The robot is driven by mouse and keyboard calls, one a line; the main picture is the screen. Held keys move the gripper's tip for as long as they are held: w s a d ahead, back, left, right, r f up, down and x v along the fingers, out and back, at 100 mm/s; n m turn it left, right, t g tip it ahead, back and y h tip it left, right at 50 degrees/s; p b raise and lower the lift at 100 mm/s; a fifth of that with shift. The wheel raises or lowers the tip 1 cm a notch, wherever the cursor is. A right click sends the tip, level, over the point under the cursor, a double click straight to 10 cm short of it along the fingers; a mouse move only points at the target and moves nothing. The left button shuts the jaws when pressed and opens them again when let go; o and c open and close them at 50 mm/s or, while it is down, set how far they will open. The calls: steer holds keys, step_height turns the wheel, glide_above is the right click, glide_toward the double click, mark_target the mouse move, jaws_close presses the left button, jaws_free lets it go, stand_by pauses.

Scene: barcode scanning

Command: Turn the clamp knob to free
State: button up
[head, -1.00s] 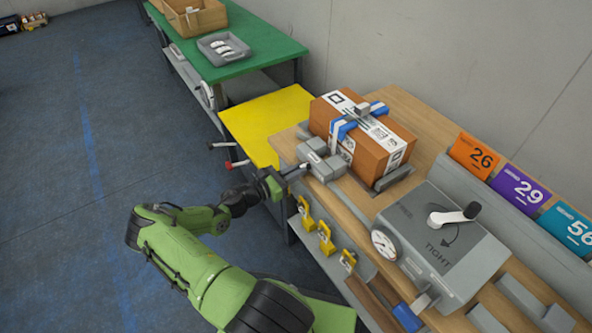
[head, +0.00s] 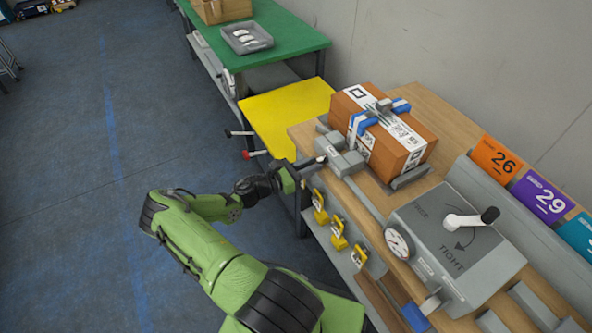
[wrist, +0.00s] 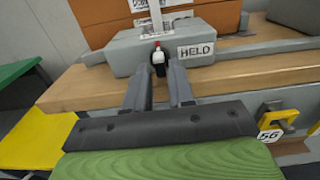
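A grey clamp block (wrist: 205,50) marked HELD stands against the cardboard box (head: 398,150) on the wooden bench. A small knob (wrist: 158,62), pale with a black part and a red mark, sticks out of its front face. My gripper (wrist: 158,72) is open, its two dark fingers pointing at the block with the knob between their tips. Whether the fingers touch the knob cannot be told. In the head view my gripper (head: 316,163) is at the block's left side. The parcel has blue and white straps around it.
A grey unit (head: 455,250) with a white crank, a dial and a TIGHT marking stands to the right. Yellow tags (head: 338,234) hang along the bench front. Red- and black-tipped levers (head: 256,153) stick out beside the yellow panel (head: 288,112).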

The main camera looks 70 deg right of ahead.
steer(key=v, duration=1.5)
steer(key=shift+d, duration=0.1)
steer(key=w+a+r+m+t+y+p, duration=0.1)
steer(key=w+a+r+m+t+y, duration=0.3)
steer(key=a+r, duration=0.5)
steer(key=w+a+r+m+t+y+p, duration=0.1)
steer(key=w+a+r+m+t+y, duration=0.2)
steer(key=a+r+m+t+y, duration=0.55)
steer(key=s+a+r+n+t, duration=0.1)
steer(key=s+a+r+t, duration=0.1)
steer(key=s+a+r, duration=0.2)
steer(key=s+a+r+n+t+y+p, duration=0.1)
steer(key=s+a+r+t, duration=0.2)
steer(key=s+a+r, duration=0.2)
steer(key=a+r, duration=0.3)
steer(key=a, duration=0.4)
steer(key=shift+s, duration=0.25)
steer(key=shift+r+n, duration=0.1)
steer(key=shift+n, duration=0.15)
